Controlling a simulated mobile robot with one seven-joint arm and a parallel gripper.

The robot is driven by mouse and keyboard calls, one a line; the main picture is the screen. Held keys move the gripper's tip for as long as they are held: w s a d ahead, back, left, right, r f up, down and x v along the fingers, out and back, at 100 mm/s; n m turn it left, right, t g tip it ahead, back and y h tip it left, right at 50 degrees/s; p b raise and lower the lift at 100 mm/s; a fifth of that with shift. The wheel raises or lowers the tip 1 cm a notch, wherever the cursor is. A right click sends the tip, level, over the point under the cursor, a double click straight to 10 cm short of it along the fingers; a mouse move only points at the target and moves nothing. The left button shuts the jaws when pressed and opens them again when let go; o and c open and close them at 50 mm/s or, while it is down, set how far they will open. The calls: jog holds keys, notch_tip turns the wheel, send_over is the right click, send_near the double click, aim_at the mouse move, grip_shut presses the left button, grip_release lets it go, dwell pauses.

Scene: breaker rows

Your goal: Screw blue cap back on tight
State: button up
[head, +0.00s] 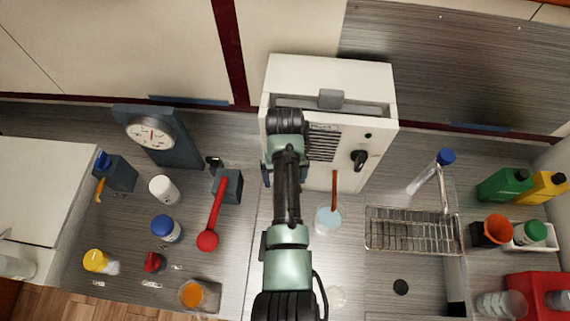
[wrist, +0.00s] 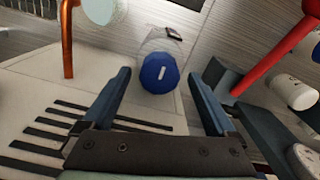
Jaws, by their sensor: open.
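In the wrist view a blue cap (wrist: 159,74) with a short white mark on its top faces me. It sits at the near end of a clear container (wrist: 160,44); whether it is seated or loose I cannot tell. My gripper (wrist: 160,76) is open, with one dark blue finger on each side of the cap in the picture. Gaps show between cap and fingers, and nothing is held. In the head view my arm covers this cap and container, and most of my gripper.
A white slotted box (head: 330,95) stands behind my gripper. A copper-coloured rod (head: 335,190) is to the right, a red lever (head: 216,215) to the left. A white blue-capped bottle (head: 165,229) stands further left. A wire rack (head: 412,230) is at the right.

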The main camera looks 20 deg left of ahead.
notch_tip(320, 180, up, 12)
dwell(0.3)
jog(key=shift+c, duration=0.2)
